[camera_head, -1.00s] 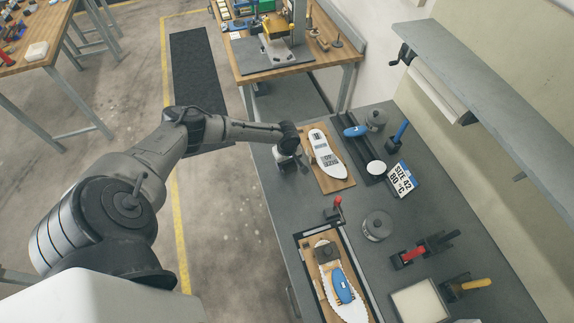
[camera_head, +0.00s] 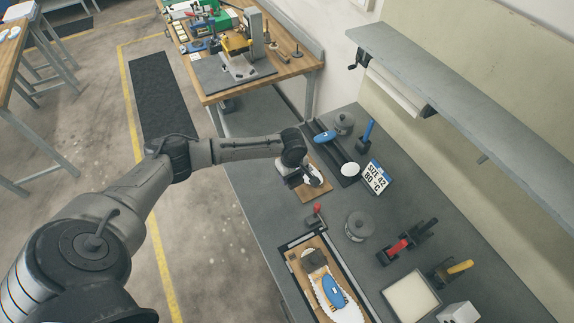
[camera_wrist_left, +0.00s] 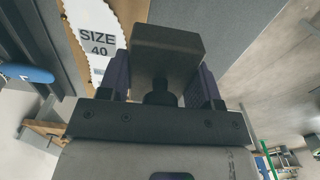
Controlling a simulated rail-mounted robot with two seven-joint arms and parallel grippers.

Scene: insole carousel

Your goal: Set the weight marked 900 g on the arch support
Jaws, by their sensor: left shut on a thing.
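My left gripper (camera_head: 298,181) is shut on a dark block-shaped weight (camera_wrist_left: 165,48), which sits between its two jaws in the left wrist view. No marking on the weight is legible. In the head view the gripper hangs over a wooden board (camera_head: 318,196) with a white insole (camera_head: 314,175), partly hiding both. The insole reads SIZE 40 in the left wrist view (camera_wrist_left: 98,42). One blue arch support (camera_head: 325,137) lies on a dark rack behind. Another blue piece (camera_head: 334,290) lies on a white insole in the front tray (camera_head: 292,262). My right gripper is out of view.
A dark block (camera_head: 314,260) sits in the front tray. A red-handled clamp (camera_head: 316,214), grey round tin (camera_head: 359,226), SIZE 42 80 °C sign (camera_head: 376,178) and holders with red (camera_head: 397,249) and yellow (camera_head: 460,267) handles stand around. Bare grey bench (camera_head: 262,205) lies left of the board.

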